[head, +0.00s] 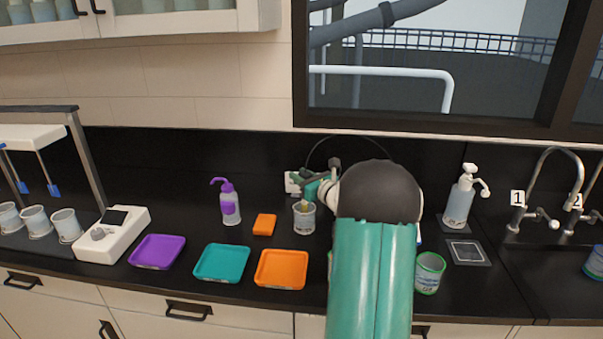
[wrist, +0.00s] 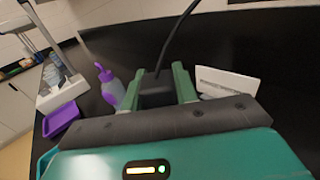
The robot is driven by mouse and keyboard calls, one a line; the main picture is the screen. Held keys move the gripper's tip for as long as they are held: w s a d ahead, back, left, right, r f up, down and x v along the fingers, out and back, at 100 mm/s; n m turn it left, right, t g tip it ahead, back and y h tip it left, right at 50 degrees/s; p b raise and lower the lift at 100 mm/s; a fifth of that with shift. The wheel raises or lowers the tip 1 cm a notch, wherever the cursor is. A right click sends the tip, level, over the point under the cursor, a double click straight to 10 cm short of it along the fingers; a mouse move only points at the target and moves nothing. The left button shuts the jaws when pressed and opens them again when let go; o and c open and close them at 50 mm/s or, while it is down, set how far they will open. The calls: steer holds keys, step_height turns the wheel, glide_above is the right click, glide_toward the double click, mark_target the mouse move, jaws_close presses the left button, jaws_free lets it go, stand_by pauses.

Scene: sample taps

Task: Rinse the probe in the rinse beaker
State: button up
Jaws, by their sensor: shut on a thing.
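My gripper (wrist: 157,92) is shut on the probe (wrist: 156,80), a dark block between its two green fingers with a black cable running up from it. In the head view, my gripper (head: 318,187) is above a clear beaker (head: 304,220) with something yellowish at its mouth. I cannot tell whether the probe's tip is inside it, as the tip is hidden. Which beaker is the rinse beaker is not readable. A green-rimmed beaker (head: 429,272) stands right of my arm.
Purple (head: 157,251), teal (head: 222,262) and orange (head: 281,269) trays line the front edge. An orange block (head: 264,224) and a purple wash bottle (head: 229,203) stand behind them. A white instrument (head: 112,234) is at left, a pump bottle (head: 460,200) and taps (head: 541,190) at right.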

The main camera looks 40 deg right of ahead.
steer(key=shift+f, duration=2.15)
steer(key=shift+w+d, duration=0.25)
steer(key=shift+d, duration=0.05)
steer(key=shift+a, duration=0.55)
steer(key=shift+s, duration=0.5)
steer(key=shift+w+d, duration=0.25)
step_height(320, 180, up, 10)
steer(key=shift+f, duration=0.25)
stand_by(1.0)
stand_by(0.4)
